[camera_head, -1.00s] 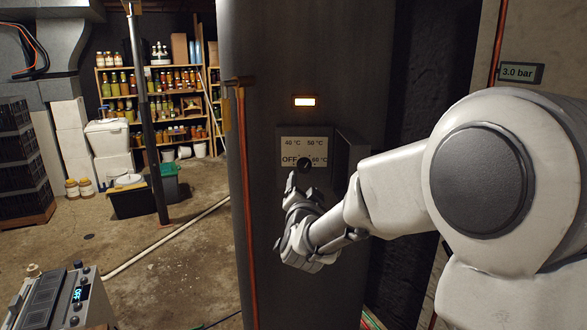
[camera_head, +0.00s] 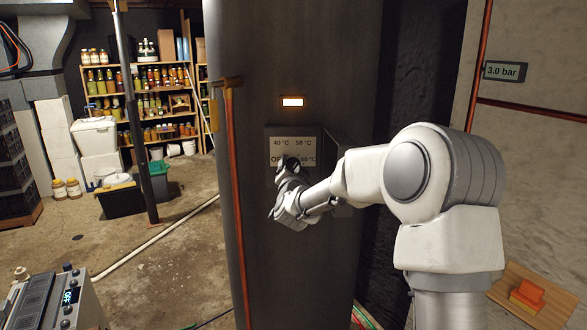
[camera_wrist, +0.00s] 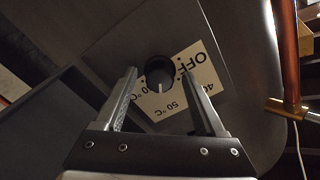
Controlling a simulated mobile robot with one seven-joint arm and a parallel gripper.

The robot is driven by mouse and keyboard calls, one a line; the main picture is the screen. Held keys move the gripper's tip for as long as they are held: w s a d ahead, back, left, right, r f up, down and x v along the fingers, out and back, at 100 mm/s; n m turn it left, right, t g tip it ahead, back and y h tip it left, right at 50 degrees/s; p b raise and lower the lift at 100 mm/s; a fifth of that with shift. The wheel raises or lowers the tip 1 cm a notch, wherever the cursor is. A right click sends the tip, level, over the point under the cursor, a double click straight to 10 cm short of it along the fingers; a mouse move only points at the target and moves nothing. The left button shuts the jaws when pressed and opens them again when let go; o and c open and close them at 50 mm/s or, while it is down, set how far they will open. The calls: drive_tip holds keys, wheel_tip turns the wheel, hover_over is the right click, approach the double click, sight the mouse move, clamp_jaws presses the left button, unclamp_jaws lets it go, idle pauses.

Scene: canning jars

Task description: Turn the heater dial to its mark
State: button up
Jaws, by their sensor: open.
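The heater dial (camera_wrist: 160,72) is a round dark knob on a panel (camera_head: 281,132) fixed to a large dark grey cylinder (camera_head: 245,60). Its plate (camera_wrist: 205,68) reads OFF, 40 °C, 50 °C and 60 °C, upside down in the wrist view. A short white line on the dial points down in that view, roughly toward the 50 °C side; its exact setting is unclear. My gripper (camera_head: 289,164) is at the panel and hides most of the dial in the head view. In the wrist view, its open fingers stand on either side of the dial, with no clear contact.
A lit indicator (camera_head: 292,102) is above the panel. A grey box (camera_head: 337,143) juts out right of the panel. A copper pipe (camera_head: 235,200) runs down the cylinder's left. A gauge (camera_head: 504,71) reads 3.0 bar.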

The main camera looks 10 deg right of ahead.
clamp_jaws()
idle(0.3)
